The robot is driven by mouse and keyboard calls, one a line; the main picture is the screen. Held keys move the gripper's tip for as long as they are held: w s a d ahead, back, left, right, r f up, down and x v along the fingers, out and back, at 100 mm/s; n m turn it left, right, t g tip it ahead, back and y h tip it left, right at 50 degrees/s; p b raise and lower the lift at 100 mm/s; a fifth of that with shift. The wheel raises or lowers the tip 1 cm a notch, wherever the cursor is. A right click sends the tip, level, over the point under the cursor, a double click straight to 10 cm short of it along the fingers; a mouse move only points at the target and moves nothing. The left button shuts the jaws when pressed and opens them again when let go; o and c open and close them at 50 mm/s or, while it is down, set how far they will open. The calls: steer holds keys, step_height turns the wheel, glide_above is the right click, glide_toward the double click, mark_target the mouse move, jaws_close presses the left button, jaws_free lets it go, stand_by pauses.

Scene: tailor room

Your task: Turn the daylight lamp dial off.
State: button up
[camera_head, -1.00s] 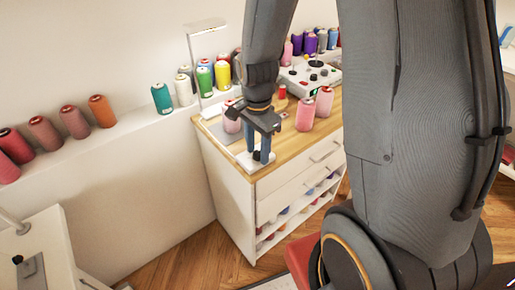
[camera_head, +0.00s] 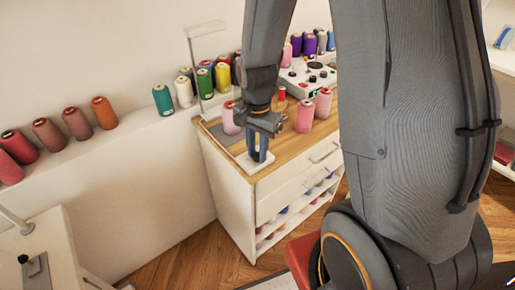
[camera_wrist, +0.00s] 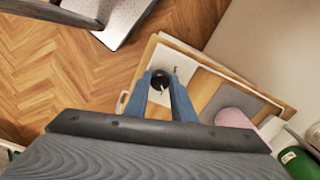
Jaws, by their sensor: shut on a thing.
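The lamp dial (camera_wrist: 160,80) is a round black knob with a pale pointer mark, on a small white base plate (camera_wrist: 181,64) in the wrist view. My gripper (camera_wrist: 160,76) has its two blue fingers down on either side of the dial, shut on it.
The wooden cabinet top (camera_head: 285,145) holds pink thread cones (camera_head: 305,115) right of my gripper and another pink cone (camera_head: 230,118) close behind it. A white machine (camera_head: 308,78) stands farther back. More cones line the wall ledge (camera_head: 130,130).

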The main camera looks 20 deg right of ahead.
steer(key=n+p, duration=0.2)
steer(key=n, duration=0.2)
steer(key=shift+r+n, duration=0.1)
steer(key=shift+n, duration=0.2)
steer(key=n+p, duration=0.1)
steer(key=n, duration=0.3)
steer(key=n+p, duration=0.1)
steer(key=n, duration=0.4)
steer(key=shift+d+p, duration=0.1)
steer(key=shift+p, duration=0.2)
steer(key=n+p, duration=0.1)
steer(key=n, duration=0.3)
steer(key=shift+n, duration=0.4)
steer(key=shift+w, duration=0.1)
steer(key=o, duration=1.1)
steer(key=shift+c, duration=0.2)
